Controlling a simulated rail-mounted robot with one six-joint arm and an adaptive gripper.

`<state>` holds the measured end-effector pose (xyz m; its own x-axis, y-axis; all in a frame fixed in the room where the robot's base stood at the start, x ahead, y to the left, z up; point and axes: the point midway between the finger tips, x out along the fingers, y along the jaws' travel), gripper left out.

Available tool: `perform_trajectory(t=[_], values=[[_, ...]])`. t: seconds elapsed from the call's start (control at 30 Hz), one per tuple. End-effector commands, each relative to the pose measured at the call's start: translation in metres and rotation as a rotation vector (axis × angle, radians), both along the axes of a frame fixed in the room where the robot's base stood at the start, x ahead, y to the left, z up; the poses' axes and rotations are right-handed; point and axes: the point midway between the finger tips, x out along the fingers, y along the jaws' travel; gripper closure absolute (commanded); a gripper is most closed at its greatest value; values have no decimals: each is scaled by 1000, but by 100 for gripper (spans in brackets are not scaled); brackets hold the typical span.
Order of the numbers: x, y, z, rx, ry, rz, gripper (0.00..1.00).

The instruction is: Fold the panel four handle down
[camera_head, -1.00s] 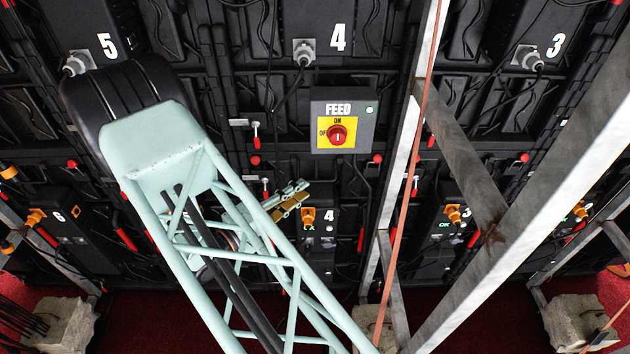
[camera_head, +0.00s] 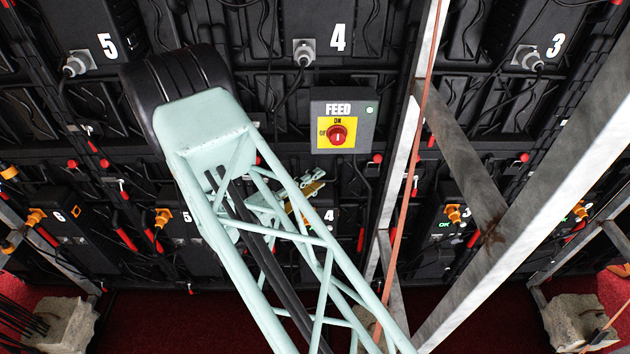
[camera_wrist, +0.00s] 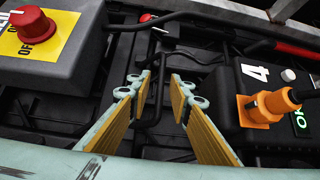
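The box marked 4 (camera_head: 330,215) is partly hidden behind my gripper in the head view. It also shows at the right of the wrist view (camera_wrist: 262,80), with an orange plug. A slim red handle (camera_head: 361,238) hangs beside its right side; a red bar (camera_wrist: 297,50) lies beyond the box in the wrist view. Which handle belongs to panel four is not marked. My gripper (camera_head: 308,186) is in front of the wall between the FEED box and box 4. In the wrist view its fingers (camera_wrist: 160,82) are apart and empty, with a dark bent cable or bar behind them.
The FEED box (camera_head: 343,120) with its red knob sits above my gripper and at the left in the wrist view (camera_wrist: 50,45). A steel post (camera_head: 408,150) and diagonal beams stand to the right. Cables run over the wall.

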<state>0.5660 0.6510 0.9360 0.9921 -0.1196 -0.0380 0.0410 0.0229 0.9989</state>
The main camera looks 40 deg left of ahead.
Motion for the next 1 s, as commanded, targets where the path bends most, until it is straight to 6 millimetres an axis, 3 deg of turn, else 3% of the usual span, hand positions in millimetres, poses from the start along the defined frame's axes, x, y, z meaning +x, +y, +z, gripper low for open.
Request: perform_trajectory(t=[0.1, 0.33, 1.0], values=[[0, 0, 0, 0, 0, 0, 81], [0, 0, 0, 0, 0, 0, 100], [3, 2, -7, 50, -63, -2, 100]])
